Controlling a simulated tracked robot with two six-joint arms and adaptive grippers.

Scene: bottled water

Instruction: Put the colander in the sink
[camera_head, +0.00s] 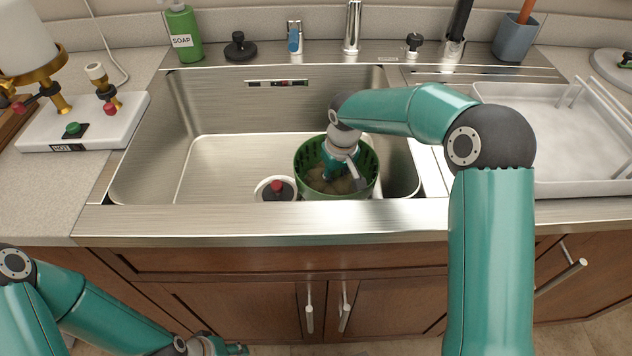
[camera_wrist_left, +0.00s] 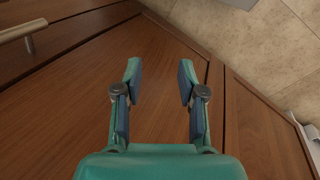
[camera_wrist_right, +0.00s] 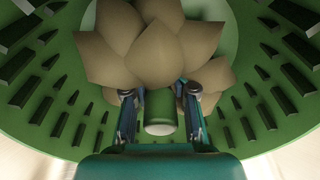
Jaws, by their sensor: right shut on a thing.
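The green colander (camera_head: 304,172) is inside the sink (camera_head: 222,160), towards its front right; whether its base touches the sink floor is hidden. My right gripper (camera_head: 342,176) reaches down into the colander. In the right wrist view it (camera_wrist_right: 161,108) is shut on the green stem of a brownish, artichoke-like vegetable (camera_wrist_right: 155,50), with the slotted colander wall (camera_wrist_right: 60,100) around it. My left gripper (camera_wrist_left: 158,85) is open and empty, low in front of the wooden cabinet; it shows partly at the bottom of the head view (camera_head: 232,348).
A round drain piece with a red knob (camera_head: 277,188) is left of the colander. The faucet (camera_head: 352,28) and soap bottle (camera_head: 183,35) stand behind the sink. A drying tray (camera_head: 575,150) is at right, a white appliance (camera_head: 85,128) at left. The sink's left side is clear.

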